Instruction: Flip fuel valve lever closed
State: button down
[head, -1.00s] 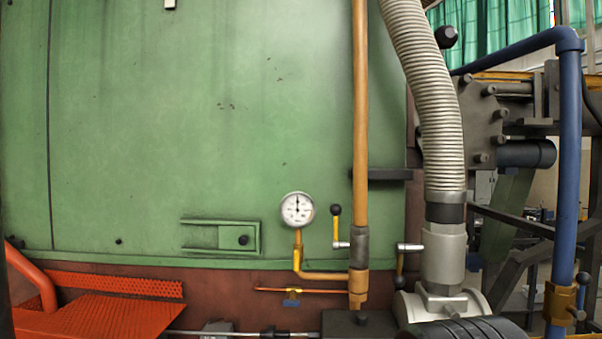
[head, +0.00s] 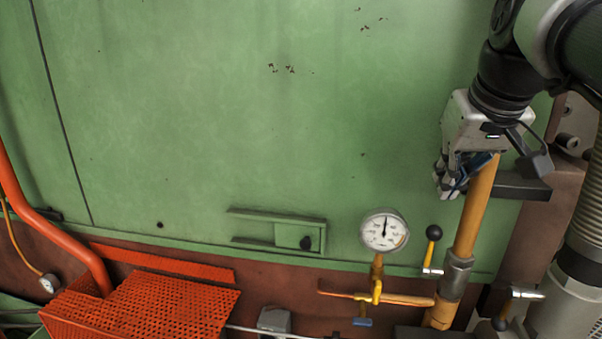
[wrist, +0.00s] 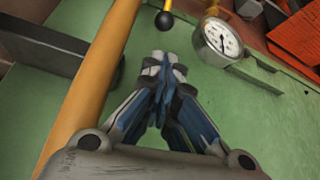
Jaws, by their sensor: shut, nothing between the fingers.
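A yellow lever (head: 432,249) with a black ball knob stands upright beside the thick yellow pipe (head: 476,215), on a silver stem at its lower joint. In the wrist view the black ball (wrist: 164,20) and part of the yellow handle show at the top, beyond the fingertips. A second lever (head: 511,303) right of the pipe points down, its black knob at the bottom. No label shows which one is the fuel valve. My gripper (head: 448,190) is shut and empty, in front of the green panel, above and apart from the upright lever. It also shows in the wrist view (wrist: 160,68).
A round gauge (head: 384,231) stands left of the upright lever. Below it is a small valve with a blue handle (head: 362,322). A dark bracket (head: 520,188) sticks out behind the pipe. Orange perforated guards (head: 150,300) are at lower left. The green panel (head: 200,130) is mostly bare.

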jog(key=shift+s+r, duration=0.15)
send_over(430, 250)
jog(key=w, duration=0.3)
notch_tip(430, 250, down, 9)
jog(key=shift+w+d+r+b, duration=0.1)
jog(key=shift+w+r+b, duration=0.1)
jog(key=shift+b, duration=0.15)
jog(key=shift+f, duration=0.1)
jog(key=shift+b, duration=0.5)
